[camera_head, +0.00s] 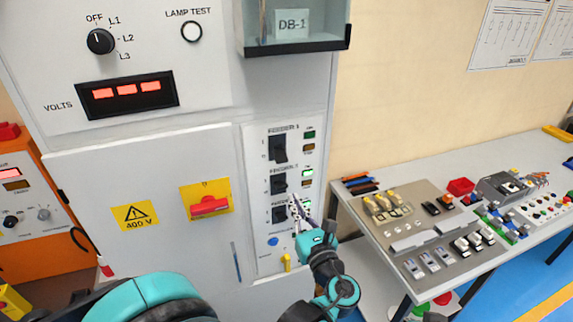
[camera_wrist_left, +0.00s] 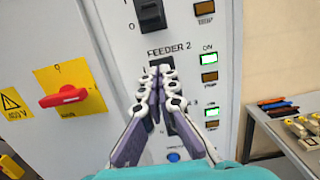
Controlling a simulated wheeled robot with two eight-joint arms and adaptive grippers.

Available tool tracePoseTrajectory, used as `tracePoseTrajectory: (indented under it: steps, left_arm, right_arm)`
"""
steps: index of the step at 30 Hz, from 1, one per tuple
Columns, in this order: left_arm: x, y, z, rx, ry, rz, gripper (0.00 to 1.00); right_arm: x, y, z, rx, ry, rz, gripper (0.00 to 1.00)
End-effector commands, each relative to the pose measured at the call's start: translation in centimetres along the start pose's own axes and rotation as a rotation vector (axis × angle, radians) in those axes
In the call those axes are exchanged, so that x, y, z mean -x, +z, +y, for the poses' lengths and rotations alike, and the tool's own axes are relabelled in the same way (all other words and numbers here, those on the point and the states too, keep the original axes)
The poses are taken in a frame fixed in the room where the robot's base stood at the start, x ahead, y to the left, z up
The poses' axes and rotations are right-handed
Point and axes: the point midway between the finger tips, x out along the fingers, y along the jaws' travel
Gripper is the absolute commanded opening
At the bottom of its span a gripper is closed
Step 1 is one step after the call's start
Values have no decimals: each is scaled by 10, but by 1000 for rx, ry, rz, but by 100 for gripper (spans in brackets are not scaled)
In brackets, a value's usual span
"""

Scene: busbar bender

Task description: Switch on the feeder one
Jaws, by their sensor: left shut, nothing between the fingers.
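The feeder 1 switch (camera_head: 278,148) is a black rocker or lever at the top of the narrow panel (camera_head: 262,239) on the white cabinet. Its upper lamp (camera_head: 309,134) looks dark green and unlit. In the left wrist view the lower part of this switch (camera_wrist_left: 151,14) shows at the top edge. Below it are the feeder 2 switch (camera_head: 279,184) and feeder 3 switch (camera_head: 279,214). My left gripper (camera_head: 297,203) is shut and empty, in front of the lower panel. In the left wrist view its fingertips (camera_wrist_left: 160,75) cover most of the feeder 2 switch. My right gripper is out of view.
A red main handle (camera_head: 208,205) on a yellow plate is left of the panel. The DB-1 box (camera_head: 292,25) juts out above it. A workbench (camera_head: 420,280) with electrical parts stands at right. Green lamps beside feeder 2 (camera_wrist_left: 209,59) and feeder 3 (camera_wrist_left: 211,113) are lit.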

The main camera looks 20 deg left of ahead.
Motion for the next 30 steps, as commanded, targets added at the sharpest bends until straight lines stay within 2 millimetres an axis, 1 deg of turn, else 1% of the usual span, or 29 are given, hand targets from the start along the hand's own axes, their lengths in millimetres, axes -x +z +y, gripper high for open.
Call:
tracePoseTrajectory:
  steps: [8, 11, 14, 17, 24, 26, 27, 30]
  left_arm:
    - [-1, -1, 0, 1, 1, 1, 0]
    - [-5, 0, 1, 1, 3, 1, 0]
    - [-17, 0, 1, 1, 4, 1, 0]
    - [-35, 0, 2, 1, 6, 1, 0]
    - [-88, 0, 2, 2, 5, 1, 0]
    - [-99, 0, 1, 2, 5, 1, 0]
    - [-104, 2, 1, 2, 3, 1, 0]
    - [-94, 21, 0, 3, -2, 1, 0]
  right_arm:
    - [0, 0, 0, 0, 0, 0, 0]
    - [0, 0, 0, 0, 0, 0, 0]
    - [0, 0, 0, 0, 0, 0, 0]
    - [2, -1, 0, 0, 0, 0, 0]
    - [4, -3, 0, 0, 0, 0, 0]
    - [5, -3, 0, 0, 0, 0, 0]
    - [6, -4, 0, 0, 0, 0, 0]
    - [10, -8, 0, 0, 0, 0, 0]
